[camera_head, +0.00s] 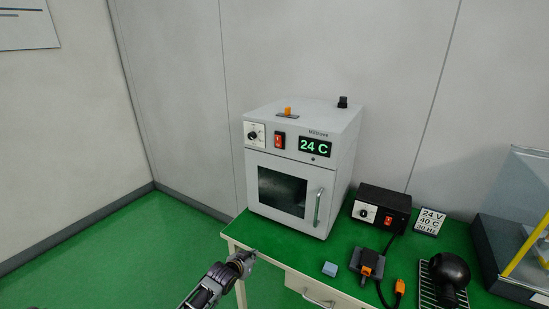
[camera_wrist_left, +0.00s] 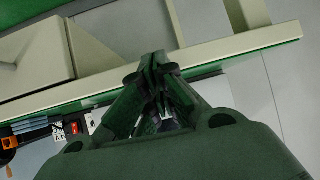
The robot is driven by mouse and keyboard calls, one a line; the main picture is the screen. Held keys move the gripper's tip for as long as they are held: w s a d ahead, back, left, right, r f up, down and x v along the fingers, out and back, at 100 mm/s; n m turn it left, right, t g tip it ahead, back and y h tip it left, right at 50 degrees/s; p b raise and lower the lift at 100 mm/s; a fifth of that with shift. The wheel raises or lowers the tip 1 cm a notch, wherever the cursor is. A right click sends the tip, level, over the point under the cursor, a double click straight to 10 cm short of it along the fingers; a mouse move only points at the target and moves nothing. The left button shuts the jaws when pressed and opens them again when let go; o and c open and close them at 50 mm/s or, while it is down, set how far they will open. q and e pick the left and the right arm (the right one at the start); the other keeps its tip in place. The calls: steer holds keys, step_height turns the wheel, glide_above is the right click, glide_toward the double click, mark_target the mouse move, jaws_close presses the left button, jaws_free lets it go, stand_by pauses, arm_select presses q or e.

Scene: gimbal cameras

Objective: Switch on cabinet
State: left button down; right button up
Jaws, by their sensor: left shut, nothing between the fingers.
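The white cabinet (camera_head: 231,166) stands on the green-topped table at the left in the head view. Its front has a dial (camera_head: 255,135), a red rocker switch (camera_head: 279,140) and a display (camera_head: 314,146) lit green with "24 C". I cannot tell which way the rocker is tipped. The cabinet door (camera_head: 265,212) is closed, with a dark window and a vertical handle (camera_head: 318,207). My left gripper (camera_head: 243,260) is shut and empty, low in front of the table's left front edge, apart from the cabinet. In the left wrist view its fingertips (camera_wrist_left: 158,70) meet near the table edge. My right gripper is not in view.
Right of the cabinet stand a black power supply (camera_head: 377,205) with its own red switch and a sign (camera_head: 429,221). A blue block (camera_head: 330,268), an orange-and-black connector (camera_head: 367,263) and a black round object (camera_head: 449,269) lie nearer. A glass case (camera_head: 515,215) stands at right.

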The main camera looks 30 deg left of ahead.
arm_select(q)
step_height(320, 180, up, 43)
steer(key=w+d+m+t+h, duration=0.1)
steer(key=w+t+h, duration=0.1)
steer(key=t, duration=0.6)
steer(key=shift+t+b, duration=0.3)
steer(key=shift+b, duration=0.05)
steer(key=shift+w, duration=0.3)
steer(key=p, duration=0.3)
glide_toward(278, 141)
steer(key=shift+w+r, duration=2.2)
steer(key=shift+r, duration=0.1)
steer(key=shift+w+d+p, duration=0.15)
steer(key=shift+w+d, duration=0.1)
steer(key=shift+w, duration=0.25)
steer(key=shift+w+d+p, duration=0.15)
steer(key=shift+w+d, duration=0.1)
steer(key=shift+w, duration=0.2)
steer(key=shift+r, duration=0.1)
